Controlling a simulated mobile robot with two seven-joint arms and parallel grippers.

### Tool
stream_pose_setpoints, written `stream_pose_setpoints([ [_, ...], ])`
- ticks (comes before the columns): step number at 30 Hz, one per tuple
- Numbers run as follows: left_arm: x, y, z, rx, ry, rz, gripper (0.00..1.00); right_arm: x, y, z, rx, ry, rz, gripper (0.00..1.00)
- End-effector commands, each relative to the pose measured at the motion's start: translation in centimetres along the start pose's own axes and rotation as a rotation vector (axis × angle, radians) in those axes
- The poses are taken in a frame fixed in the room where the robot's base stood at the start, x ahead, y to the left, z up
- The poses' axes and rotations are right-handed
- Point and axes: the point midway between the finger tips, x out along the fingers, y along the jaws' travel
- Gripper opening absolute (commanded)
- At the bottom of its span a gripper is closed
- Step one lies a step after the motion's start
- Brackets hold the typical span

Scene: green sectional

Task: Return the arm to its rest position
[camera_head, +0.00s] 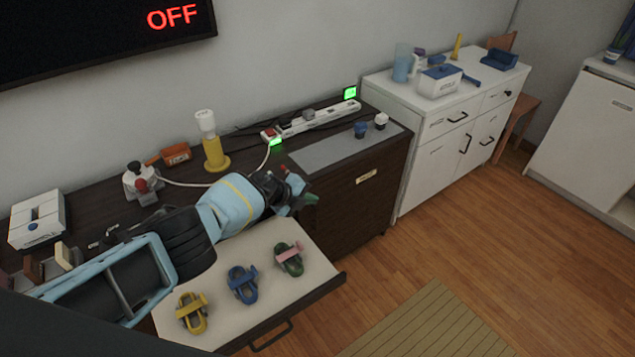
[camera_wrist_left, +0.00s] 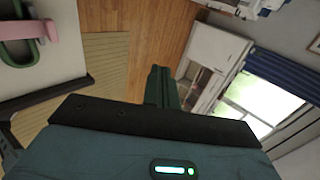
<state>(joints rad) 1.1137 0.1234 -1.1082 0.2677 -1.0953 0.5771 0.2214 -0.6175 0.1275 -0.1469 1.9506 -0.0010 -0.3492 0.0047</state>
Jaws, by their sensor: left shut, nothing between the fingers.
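My left arm comes in from the left in the head view and reaches over the dark cabinet and its open drawer. My left gripper (camera_head: 308,199) is shut and empty, above the back right part of the drawer. In the left wrist view its dark green fingers (camera_wrist_left: 160,88) are together with nothing between them. The gripper is apart from the pink and green object (camera_head: 289,259) in the drawer, which also shows at the upper left of the left wrist view (camera_wrist_left: 35,30). My right gripper is not in view.
The open drawer (camera_head: 316,247) also holds a blue object (camera_head: 242,284) and a yellow one (camera_head: 192,312). A yellow and white lamp-like item (camera_head: 213,146), a power strip (camera_head: 318,118) and a white box (camera_head: 38,220) stand on the cabinet top. Wood floor (camera_head: 470,240) is clear to the right.

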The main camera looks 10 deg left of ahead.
Motion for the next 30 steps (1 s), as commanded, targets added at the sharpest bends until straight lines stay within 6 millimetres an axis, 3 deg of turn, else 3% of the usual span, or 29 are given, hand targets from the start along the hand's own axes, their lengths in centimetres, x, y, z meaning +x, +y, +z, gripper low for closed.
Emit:
stream_pose_setpoints([
  [5,0.2,0.1,-0.3,-0.005,0.004,-0.004,0.00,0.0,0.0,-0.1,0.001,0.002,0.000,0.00],
  [8,1.1,1.0,-2.2,-0.041,0.026,-0.028,0.00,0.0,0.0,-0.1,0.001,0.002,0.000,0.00],
  [13,3.8,3.9,-9.3,-0.216,0.095,-0.133,0.00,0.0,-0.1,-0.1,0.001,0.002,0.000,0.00],
  [18,4.6,6.7,-16.2,-0.471,0.130,-0.249,0.00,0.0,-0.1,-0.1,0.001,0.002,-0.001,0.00],
  [24,3.0,10.1,-21.4,-0.795,0.107,-0.343,0.00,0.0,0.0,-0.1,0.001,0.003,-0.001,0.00],
  [30,-0.6,14.3,-24.1,-1.118,0.029,-0.391,0.00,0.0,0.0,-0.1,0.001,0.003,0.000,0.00],
])
